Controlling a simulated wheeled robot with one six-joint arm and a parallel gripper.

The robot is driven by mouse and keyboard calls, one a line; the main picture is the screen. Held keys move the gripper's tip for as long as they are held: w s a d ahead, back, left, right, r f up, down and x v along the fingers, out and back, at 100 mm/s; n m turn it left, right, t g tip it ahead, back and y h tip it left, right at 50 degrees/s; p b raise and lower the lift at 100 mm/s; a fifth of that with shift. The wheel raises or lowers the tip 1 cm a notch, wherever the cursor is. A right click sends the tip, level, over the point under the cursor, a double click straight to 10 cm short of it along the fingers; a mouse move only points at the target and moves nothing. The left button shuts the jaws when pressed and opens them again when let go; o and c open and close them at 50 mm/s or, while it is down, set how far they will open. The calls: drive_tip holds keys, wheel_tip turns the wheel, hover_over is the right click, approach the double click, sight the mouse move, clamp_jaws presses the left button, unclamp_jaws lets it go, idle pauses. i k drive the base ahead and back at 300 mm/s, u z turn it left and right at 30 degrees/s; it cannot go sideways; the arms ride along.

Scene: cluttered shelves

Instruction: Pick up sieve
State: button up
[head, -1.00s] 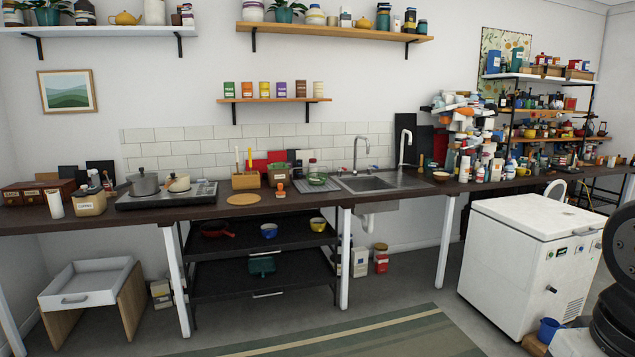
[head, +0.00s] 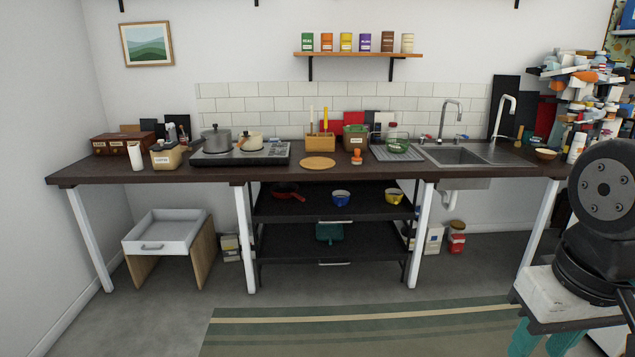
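No object is clearly recognisable as the sieve. A small green, round, openwork-looking item (head: 397,146) sits on the grey drainboard (head: 380,152) left of the sink; it is too small to tell whether it is the sieve. A red pan (head: 286,191), a blue bowl (head: 341,198) and a yellow bowl (head: 393,197) stand on the upper dark shelf under the counter. A teal item (head: 329,232) is on or at the lower shelf. My gripper is not in view; only a dark part of my arm shows at the right edge.
The dark counter (head: 215,173) carries a hob with a grey pot (head: 216,140), a round wooden board (head: 318,163) and containers. The sink (head: 460,155) is at right. A white drawer unit (head: 165,232) stands under the counter's left. The floor in front, with a striped rug (head: 350,330), is clear.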

sight(395, 148)
drive_tip(key=u, duration=0.3)
drive_tip(key=i, duration=1.9)
drive_tip(key=z, duration=0.75)
drive_tip(key=i, duration=1.35)
drive_tip(key=z, duration=0.95)
drive_tip(key=i, duration=0.3)
drive_tip(key=z, duration=0.2)
